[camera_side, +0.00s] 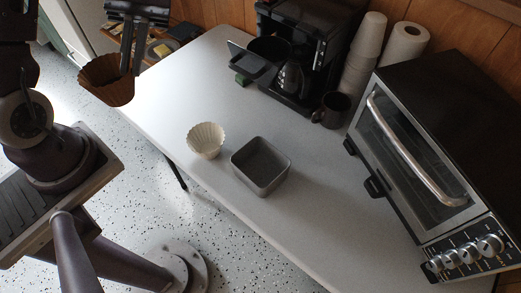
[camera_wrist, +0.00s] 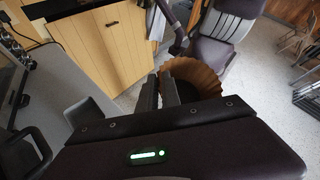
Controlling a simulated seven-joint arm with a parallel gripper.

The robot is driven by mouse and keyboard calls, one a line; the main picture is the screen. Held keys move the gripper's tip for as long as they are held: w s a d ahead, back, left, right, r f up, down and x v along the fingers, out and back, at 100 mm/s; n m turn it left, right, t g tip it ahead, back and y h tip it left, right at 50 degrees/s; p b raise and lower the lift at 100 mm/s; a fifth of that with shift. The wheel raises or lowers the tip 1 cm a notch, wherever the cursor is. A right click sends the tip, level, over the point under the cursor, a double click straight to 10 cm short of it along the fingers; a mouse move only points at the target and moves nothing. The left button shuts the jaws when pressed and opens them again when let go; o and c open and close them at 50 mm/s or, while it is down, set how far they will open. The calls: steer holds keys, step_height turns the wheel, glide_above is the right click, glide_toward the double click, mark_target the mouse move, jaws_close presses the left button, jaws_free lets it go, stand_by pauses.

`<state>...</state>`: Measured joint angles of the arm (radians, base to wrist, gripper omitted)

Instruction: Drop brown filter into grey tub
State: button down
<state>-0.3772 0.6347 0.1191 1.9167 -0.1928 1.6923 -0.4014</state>
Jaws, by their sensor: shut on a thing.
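A brown fluted filter (camera_side: 107,82) is held by my gripper (camera_side: 130,70) at the upper left, off the left side of the white table. The filter also shows in the wrist view (camera_wrist: 197,78), with one finger inside its wall and the other outside. My gripper is shut on the filter's wall. The grey tub (camera_side: 262,165) stands on the table, down and to the right of my gripper. Its visible inside is empty.
A white fluted filter (camera_side: 206,140) stands on the table just left of the tub. A coffee maker (camera_side: 307,60), a dark mug (camera_side: 332,110), stacked cups (camera_side: 363,52), a paper roll (camera_side: 404,44) and a toaster oven (camera_side: 430,150) line the back and right. The table's left part is clear.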

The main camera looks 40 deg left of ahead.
steer(key=w+d+r+n+t+h, duration=0.1)
steer(key=w+r+n+t+h, duration=0.15)
steer(key=w+n+t, duration=0.35)
steer(key=w+r+n+t+h, duration=0.2)
steer(key=w+r+n+t, duration=0.15)
steer(key=w, duration=0.35)
step_height(320, 180, down, 23)
steer(key=d+f, duration=0.1)
steer(key=d, duration=1.7)
steer(key=shift+s+d+f, duration=0.15)
steer(key=shift+s+f, duration=0.1)
steer(key=shift+s, duration=0.05)
steer(key=shift+f+n, duration=0.2)
steer(key=shift+n, duration=0.05)
steer(key=shift+f, duration=0.15)
steer(key=c, duration=1.5)
jaws_free()
steer(key=shift+c, duration=0.2)
